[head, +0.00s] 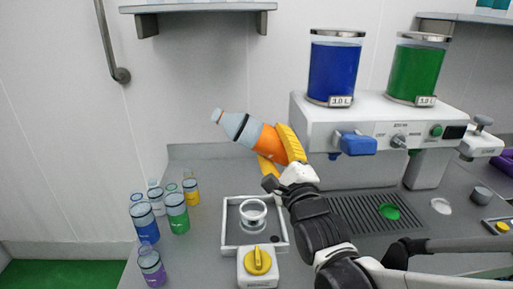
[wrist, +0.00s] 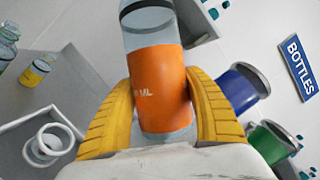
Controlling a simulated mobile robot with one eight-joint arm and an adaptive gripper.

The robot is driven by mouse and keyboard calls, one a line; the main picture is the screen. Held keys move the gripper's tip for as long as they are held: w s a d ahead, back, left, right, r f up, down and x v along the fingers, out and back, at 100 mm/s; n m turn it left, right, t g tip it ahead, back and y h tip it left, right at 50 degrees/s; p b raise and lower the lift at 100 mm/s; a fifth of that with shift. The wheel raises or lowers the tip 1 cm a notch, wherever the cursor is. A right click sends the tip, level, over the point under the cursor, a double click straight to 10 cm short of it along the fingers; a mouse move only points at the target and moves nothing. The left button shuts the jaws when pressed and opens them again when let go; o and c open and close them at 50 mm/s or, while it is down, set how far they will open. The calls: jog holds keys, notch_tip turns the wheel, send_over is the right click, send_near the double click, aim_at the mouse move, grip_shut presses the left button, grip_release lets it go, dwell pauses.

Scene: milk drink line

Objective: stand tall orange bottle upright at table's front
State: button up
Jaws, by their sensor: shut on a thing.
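The tall orange bottle (head: 254,134) has a clear top, a dark ring and a wide orange band. It is held tilted in the air, its capped end pointing to the upper left in the head view. My gripper (head: 280,148) has yellow fingers, shut around the orange band. In the wrist view the bottle (wrist: 160,88) sits between both yellow fingers of my gripper (wrist: 163,112). The grey table (head: 195,250) lies below, and the bottle is clear of it.
Several small bottles, including a blue one (head: 145,222) and a green one (head: 177,212), stand at the table's left. A white tray (head: 229,244) with a ring and a yellow-knobbed box (head: 258,268) are at the front. The dispenser (head: 385,118) stands to the right.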

jog(key=shift+w+d+m, duration=0.15)
jog(key=shift+m, duration=0.15)
jog(key=shift+f+m+t+h+b, duration=0.15)
jog(key=shift+m+t+h+b, duration=0.15)
jog(key=shift+m+t+b, duration=0.45)
jog(key=m+h+b, duration=0.1)
jog(key=m, duration=0.2)
jog(key=shift+m+t+h+b, duration=0.3)
jog(key=shift+m+t+b, duration=0.1)
jog(key=shift+m, duration=0.55)
jog(key=shift+r+m+h, duration=0.2)
jog(key=shift+m+h, duration=0.2)
jog(key=shift+m, duration=0.2)
